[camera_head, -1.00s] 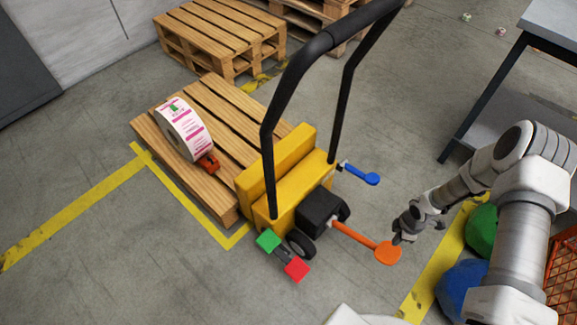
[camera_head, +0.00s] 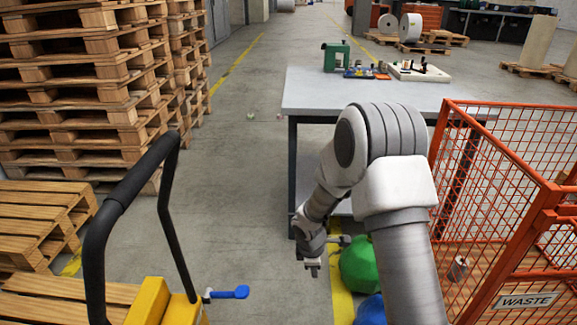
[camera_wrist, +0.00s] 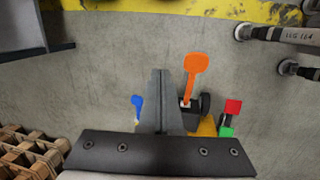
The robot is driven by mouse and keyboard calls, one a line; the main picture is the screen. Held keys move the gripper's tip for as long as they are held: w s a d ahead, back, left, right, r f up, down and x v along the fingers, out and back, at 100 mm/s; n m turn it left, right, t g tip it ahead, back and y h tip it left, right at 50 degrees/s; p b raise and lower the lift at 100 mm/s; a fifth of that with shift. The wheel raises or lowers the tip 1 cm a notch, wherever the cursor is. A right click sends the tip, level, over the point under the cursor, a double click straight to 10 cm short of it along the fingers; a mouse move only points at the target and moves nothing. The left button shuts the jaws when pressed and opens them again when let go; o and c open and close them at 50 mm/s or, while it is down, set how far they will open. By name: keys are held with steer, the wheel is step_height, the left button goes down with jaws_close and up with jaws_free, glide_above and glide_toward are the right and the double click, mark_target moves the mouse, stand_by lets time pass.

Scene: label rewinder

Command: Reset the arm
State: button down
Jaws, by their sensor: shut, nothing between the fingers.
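My gripper (camera_head: 312,268) hangs at the lower middle of the head view, its fingers pointing down, shut and empty. In the wrist view the two fingers (camera_wrist: 160,90) lie together. Beyond them an orange pedal (camera_wrist: 195,64) shows just to the right of the fingertips, apart from them as far as I can tell. A blue lever (camera_wrist: 137,103) shows to their left, and a red pad (camera_wrist: 233,106) and a green pad (camera_wrist: 225,132) to their right. In the head view the blue lever (camera_head: 229,292) sits left of my gripper; the orange pedal is out of view.
The yellow lifter (camera_head: 165,303) with its black handle (camera_head: 100,225) stands at lower left. A grey table (camera_head: 300,100) is ahead, an orange waste cage (camera_head: 541,215) right. Green (camera_head: 358,265) and blue balls (camera_head: 371,311) lie beside my arm. Stacked pallets (camera_head: 75,90) fill the left.

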steer(key=s+d+r+m+t, duration=0.1)
steer(key=s+d+r+m, duration=0.15)
steer(key=r, duration=0.45)
steer(key=s+d+r+m, duration=0.2)
steer(key=r+m, duration=0.1)
steer(key=r, duration=0.5)
steer(key=s+d+r+m+t, duration=0.1)
steer(key=s+d+r+m, duration=0.1)
steer(key=r, duration=0.5)
steer(key=s+r+m+t+y, duration=0.1)
steer(key=s+r+m, duration=0.45)
steer(key=s, duration=0.35)
steer(key=s+r+m+t, duration=0.1)
steer(key=s+r+m, duration=0.4)
steer(key=s, duration=0.5)
step_height(320, 180, up, 20)
steer(key=p, duration=1.8)
steer(key=shift+s+d+f+n, duration=0.2)
steer(key=shift+s+n, duration=0.1)
steer(key=shift+n, duration=0.1)
